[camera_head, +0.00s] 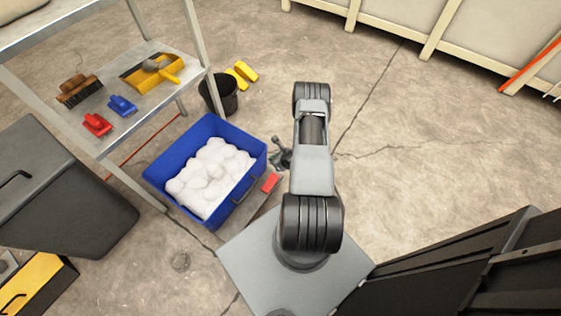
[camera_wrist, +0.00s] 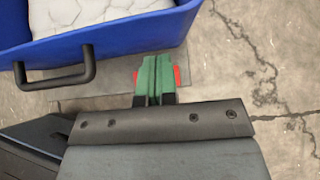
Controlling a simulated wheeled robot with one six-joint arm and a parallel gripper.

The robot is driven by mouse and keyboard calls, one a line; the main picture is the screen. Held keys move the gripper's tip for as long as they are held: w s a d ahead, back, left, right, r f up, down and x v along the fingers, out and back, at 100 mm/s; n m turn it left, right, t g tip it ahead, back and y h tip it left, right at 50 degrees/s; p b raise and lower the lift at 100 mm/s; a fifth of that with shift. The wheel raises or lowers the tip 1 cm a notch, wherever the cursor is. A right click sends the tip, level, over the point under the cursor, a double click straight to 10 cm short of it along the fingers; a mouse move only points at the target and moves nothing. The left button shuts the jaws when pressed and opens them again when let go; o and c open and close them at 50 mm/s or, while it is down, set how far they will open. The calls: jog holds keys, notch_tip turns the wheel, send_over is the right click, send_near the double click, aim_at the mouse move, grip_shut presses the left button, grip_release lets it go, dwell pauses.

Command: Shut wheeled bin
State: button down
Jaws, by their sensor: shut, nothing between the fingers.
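A dark grey bin-like body (camera_head: 65,195) with a black bar handle stands at the left edge of the head view, partly cut off. I cannot see wheels on it or tell whether its lid is open. A blue tub (camera_head: 258,153) holding white, lumpy filling stands on the floor right of it. Its blue wall (camera_wrist: 115,45) and black handle (camera_wrist: 60,75) show in the wrist view. My gripper (camera_head: 280,155) is just right of the tub, apart from the dark grey body. Its green fingers (camera_wrist: 154,75) are together and empty in the wrist view.
A metal shelf (camera_head: 170,58) at the upper left carries brushes and a yellow dustpan (camera_head: 140,76). A black bucket (camera_head: 219,97) stands behind the tub. A red patch (camera_head: 270,183) lies by the tub's near right side.

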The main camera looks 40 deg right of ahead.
aim_at(263, 155)
jog(key=shift+w+a+r, duration=0.15)
jog(key=shift+w+a, duration=0.1)
jog(key=shift+w, duration=0.6)
jog(key=shift+w+a+r, duration=0.1)
jog(key=shift+w+a, duration=0.15)
jog(key=shift+w, duration=0.55)
